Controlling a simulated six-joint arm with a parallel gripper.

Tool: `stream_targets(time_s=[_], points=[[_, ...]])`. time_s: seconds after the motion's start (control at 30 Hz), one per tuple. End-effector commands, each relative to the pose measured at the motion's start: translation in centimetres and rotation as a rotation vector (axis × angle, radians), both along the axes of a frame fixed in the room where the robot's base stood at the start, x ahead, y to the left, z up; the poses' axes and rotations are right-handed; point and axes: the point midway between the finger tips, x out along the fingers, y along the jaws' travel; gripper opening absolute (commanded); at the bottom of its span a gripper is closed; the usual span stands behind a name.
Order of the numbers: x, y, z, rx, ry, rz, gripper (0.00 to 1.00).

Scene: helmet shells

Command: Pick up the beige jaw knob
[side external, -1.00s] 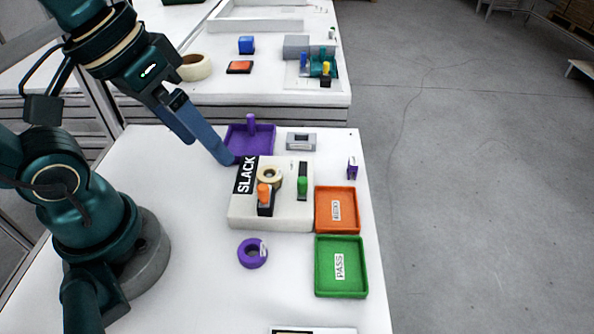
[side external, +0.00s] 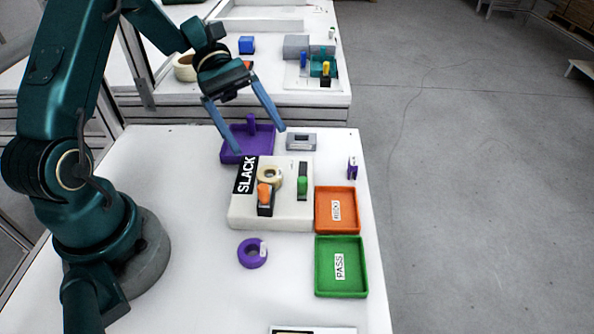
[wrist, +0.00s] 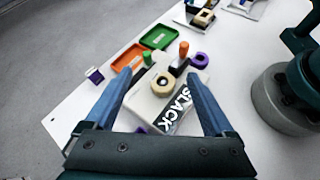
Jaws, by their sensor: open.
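A round beige piece with a dark centre (side external: 270,177), the only beige knob-like thing on the work block, sits on the white block labelled SLACK (side external: 240,212). It also shows in the wrist view (wrist: 163,87), between my fingers as seen from above. An orange knob (side external: 264,193) and a green knob (side external: 303,186) stand on the same block. My gripper (side external: 258,146) is open and empty, with its fingers spread wide. It hangs above the back of the block and the purple tray (side external: 233,157), apart from the beige piece.
A purple knob (side external: 251,123) stands at the purple tray. A grey slotted block (side external: 301,142), an orange tray (side external: 325,222), a green PASS tray (side external: 340,284) and a purple ring (side external: 252,253) surround the white block. The table's left part is clear.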

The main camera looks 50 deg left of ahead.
Motion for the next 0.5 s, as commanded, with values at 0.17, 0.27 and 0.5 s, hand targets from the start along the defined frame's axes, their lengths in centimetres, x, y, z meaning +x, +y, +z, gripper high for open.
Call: stream_targets(time_s=[0.17,0.27,0.5], points=[[-0.1,2.1,-3.4,-0.109,0.099,0.119,0.88],[-0.5,2.6,-4.4,-0.14,0.134,0.151,0.88],[-0.8,1.5,-5.1,-0.154,0.147,0.167,0.88]])
